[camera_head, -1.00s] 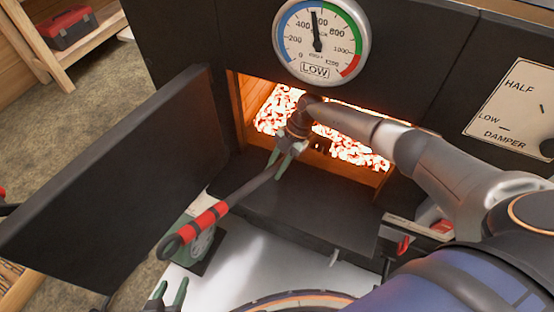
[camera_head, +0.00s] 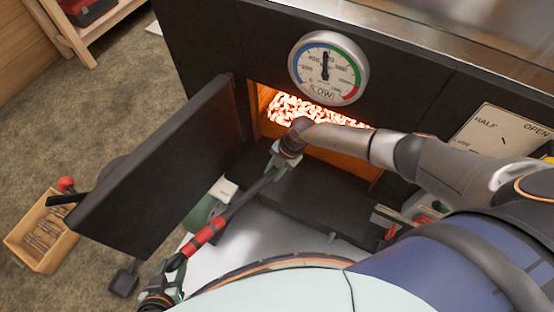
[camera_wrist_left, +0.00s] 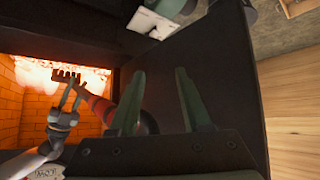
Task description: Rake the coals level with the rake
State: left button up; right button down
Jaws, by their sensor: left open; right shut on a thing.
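The rake's red-banded handle (camera_head: 208,232) slants from the lower left up to the firebox. My right gripper (camera_head: 280,168) is shut on its dark shaft in front of the opening. My left gripper (camera_head: 172,274) is open at the handle's end; in the left wrist view its fingers (camera_wrist_left: 160,75) stand apart, with the handle's end (camera_wrist_left: 148,122) showing between them. The glowing coals (camera_head: 305,111) lie inside the firebox, partly covered by my right arm. The toothed rake head (camera_wrist_left: 66,75) shows dark against the glow in the left wrist view; in the head view it is hidden.
The black firebox door (camera_head: 160,170) stands open at the left. A round gauge (camera_head: 328,70) is above the opening, and a damper plate (camera_head: 500,137) is at the right. A wooden crate (camera_head: 28,248) sits on the floor. A green object (camera_head: 203,212) is beneath the handle.

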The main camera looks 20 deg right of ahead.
jog(key=shift+s+a+r+h+p, duration=0.2)
jog(key=shift+s+a+r, duration=0.1)
jog(key=shift+s+a, duration=0.2)
jog(key=shift+s+a+r+h+p, duration=0.15)
jog(key=shift+s+a+r, duration=0.1)
jog(key=shift+s+a, duration=0.25)
pick_arm(q)
jog(key=a+y, duration=0.1)
jog(key=a, duration=0.5)
jog(key=shift+h, duration=0.6)
jog(key=d, duration=0.2)
jog(key=s+d, duration=0.1)
jog(key=d, duration=0.3)
jog(key=shift+s+d+r, duration=0.1)
jog(key=shift+s+r, duration=0.05)
jog(key=shift+r, duration=0.25)
jog(key=shift+f, duration=0.1)
pick_arm(e)
jog(key=s+a+r+t+h, duration=0.1)
jog(key=s+a+r, duration=0.2)
jog(key=s+a, duration=1.1)
jog(key=a, duration=0.3)
jog(key=shift+s+a+n+t, duration=0.2)
jog(key=shift+s+n+t, duration=0.1)
jog(key=shift+s, duration=0.1)
